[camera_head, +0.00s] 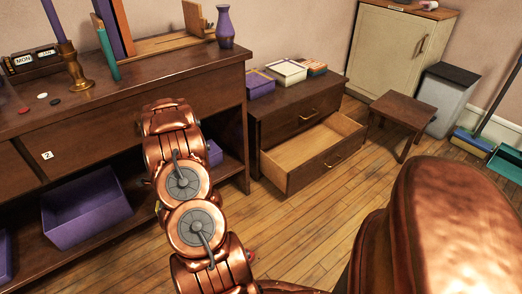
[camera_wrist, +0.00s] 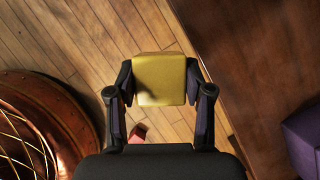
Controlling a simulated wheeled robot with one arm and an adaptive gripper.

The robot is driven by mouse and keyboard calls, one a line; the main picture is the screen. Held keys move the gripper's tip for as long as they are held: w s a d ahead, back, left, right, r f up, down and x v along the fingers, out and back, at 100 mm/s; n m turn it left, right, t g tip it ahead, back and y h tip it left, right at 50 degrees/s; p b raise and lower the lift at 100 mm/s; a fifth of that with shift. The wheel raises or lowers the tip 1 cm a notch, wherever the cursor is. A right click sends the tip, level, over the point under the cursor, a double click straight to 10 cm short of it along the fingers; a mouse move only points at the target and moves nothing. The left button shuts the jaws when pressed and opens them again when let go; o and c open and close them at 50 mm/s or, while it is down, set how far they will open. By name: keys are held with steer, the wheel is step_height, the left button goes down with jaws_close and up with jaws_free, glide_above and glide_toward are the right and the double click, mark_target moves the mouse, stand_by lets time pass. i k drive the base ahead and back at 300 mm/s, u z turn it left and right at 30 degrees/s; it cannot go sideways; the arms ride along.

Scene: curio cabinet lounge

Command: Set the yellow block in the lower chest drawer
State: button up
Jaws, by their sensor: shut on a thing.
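My gripper (camera_wrist: 160,85) is shut on the yellow block (camera_wrist: 160,78), with a dark finger on each side of it in the wrist view. Wooden floor shows beneath the block. In the head view my copper arm hides the gripper and most or all of the block. The dark wooden chest (camera_head: 256,128) stands right of the arm in the head view. Its lower drawer (camera_head: 312,152) is pulled out and its visible inside is empty. Its upper drawer (camera_head: 300,116) is shut.
A purple box (camera_head: 260,84), a cream box (camera_head: 286,71) and an orange-and-blue item stand on the chest. A stool (camera_head: 404,105) is close right of the drawer. The long cabinet (camera_head: 150,75) is at left. A red object (camera_wrist: 138,132) lies on the floor below the gripper.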

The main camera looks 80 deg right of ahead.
mark_target(310, 145)
steer(key=u, duration=1.6)
steer(key=k, duration=2.2)
steer(key=z, duration=2.2)
